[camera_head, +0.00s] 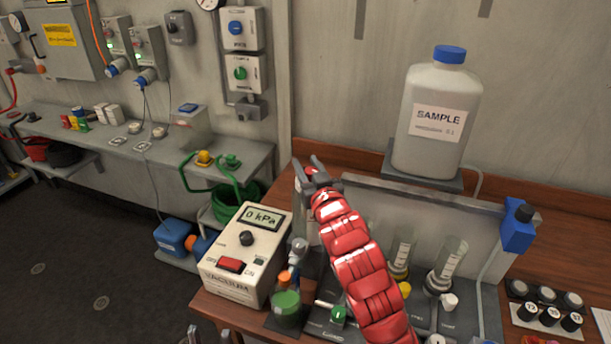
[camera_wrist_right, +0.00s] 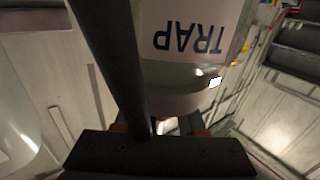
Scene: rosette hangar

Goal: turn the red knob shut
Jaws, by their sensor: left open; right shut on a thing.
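The red knob (camera_head: 311,170) shows as a small red patch between the fingers of my right gripper (camera_head: 309,171), at the left end of the grey panel. My right gripper is shut on it, and its red-sleeved arm comes up from the bottom right. The fingers hide most of the knob, so its angle cannot be told. In the right wrist view a dark finger crosses a clear container (camera_wrist_right: 185,75) marked TRAP, seen upside down. My left gripper (camera_head: 211,337) is at the bottom edge, partly cut off, open and apart from the panel.
A vacuum box (camera_head: 241,262) reading 0 kPa stands left of the panel. A green-filled bottle (camera_head: 287,308), a green knob (camera_head: 338,315) and a white knob (camera_head: 450,300) are near my right arm. A sample jug (camera_head: 437,118) stands behind. Black-capped vials (camera_head: 549,316) sit at right.

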